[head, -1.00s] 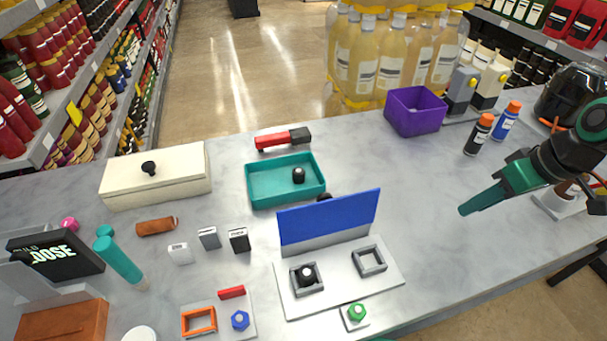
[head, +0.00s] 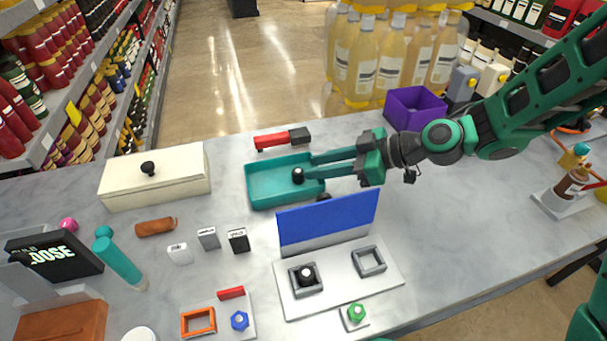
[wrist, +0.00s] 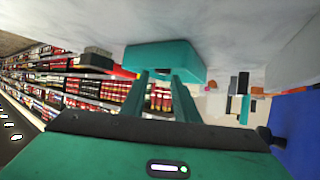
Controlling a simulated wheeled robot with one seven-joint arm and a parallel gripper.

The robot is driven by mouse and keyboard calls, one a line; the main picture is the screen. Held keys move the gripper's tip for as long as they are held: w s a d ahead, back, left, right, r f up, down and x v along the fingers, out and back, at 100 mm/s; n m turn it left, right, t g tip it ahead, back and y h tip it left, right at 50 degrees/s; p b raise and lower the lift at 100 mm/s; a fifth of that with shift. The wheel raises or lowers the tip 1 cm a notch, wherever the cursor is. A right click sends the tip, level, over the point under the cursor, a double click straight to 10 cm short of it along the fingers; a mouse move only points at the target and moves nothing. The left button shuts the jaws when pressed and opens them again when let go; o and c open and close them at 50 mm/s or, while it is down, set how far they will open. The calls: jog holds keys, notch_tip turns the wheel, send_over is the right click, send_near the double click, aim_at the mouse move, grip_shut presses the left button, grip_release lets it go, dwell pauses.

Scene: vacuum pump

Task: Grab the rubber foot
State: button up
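A small black cylinder that looks like the rubber foot (head: 298,175) stands inside the teal tray (head: 259,200), near its right side. My gripper (head: 316,167) reaches in from the right at the tray's right end, its two teal fingers apart, with nothing seen between them. In the head view the fingertips are just right of the black cylinder; I cannot tell their height above it.
A blue upright panel (head: 328,222) stands in front of the tray, with a dark round thing (head: 323,197) partly hidden behind it. A red and black tool (head: 282,139) lies behind the tray. A cream lidded box (head: 155,180) is to the left.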

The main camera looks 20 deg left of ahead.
aim_at(299, 170)
jog(key=shift+x, duration=3)
jog(key=c, duration=0.7)
